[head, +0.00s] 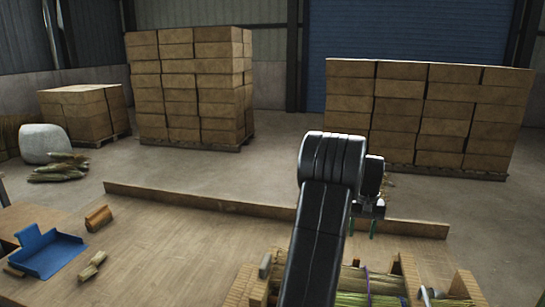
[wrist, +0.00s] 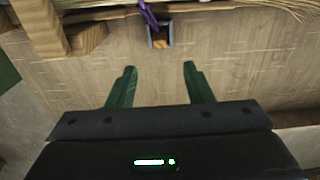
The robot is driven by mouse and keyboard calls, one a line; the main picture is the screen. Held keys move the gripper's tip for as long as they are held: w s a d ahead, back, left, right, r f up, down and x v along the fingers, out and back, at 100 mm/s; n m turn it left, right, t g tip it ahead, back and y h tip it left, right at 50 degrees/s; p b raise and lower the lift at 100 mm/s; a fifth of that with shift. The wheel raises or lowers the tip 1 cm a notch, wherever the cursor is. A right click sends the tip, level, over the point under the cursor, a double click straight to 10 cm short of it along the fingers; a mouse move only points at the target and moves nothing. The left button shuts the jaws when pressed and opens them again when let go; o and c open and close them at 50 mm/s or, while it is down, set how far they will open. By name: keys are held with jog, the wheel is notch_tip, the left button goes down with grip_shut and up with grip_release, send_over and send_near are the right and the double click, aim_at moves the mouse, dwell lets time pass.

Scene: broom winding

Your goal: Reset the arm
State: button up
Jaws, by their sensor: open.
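My arm rises from the bottom middle of the head view, bends over and hides part of the bench behind it. My gripper (head: 363,228) hangs beyond the bend, with its green fingers pointing down near the low board at the bench's far side. In the wrist view, my gripper (wrist: 159,67) is open, with its two green fingers well apart. Nothing is between them, only bare wooden bench top (wrist: 155,90) below. A small square holder (wrist: 149,36) with a purple piece (wrist: 148,14) at it lies ahead of the fingertips, apart from them.
Wooden dividers (head: 248,285) with straw bundles (head: 385,282) stand at the bottom right. A blue tray (head: 60,258), a brown block (head: 98,217) and a small bundle (head: 92,266) lie left. A low board (head: 200,200) edges the bench. The bench's middle left is clear.

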aim_at(357, 257)
notch_tip(357, 257, down, 13)
jog(key=shift+r+p, duration=0.1)
jog(key=shift+p, duration=0.55)
jog(key=shift+w+r+p, duration=0.1)
jog(key=shift+r+p, duration=0.4)
jog(key=shift+r, duration=0.85)
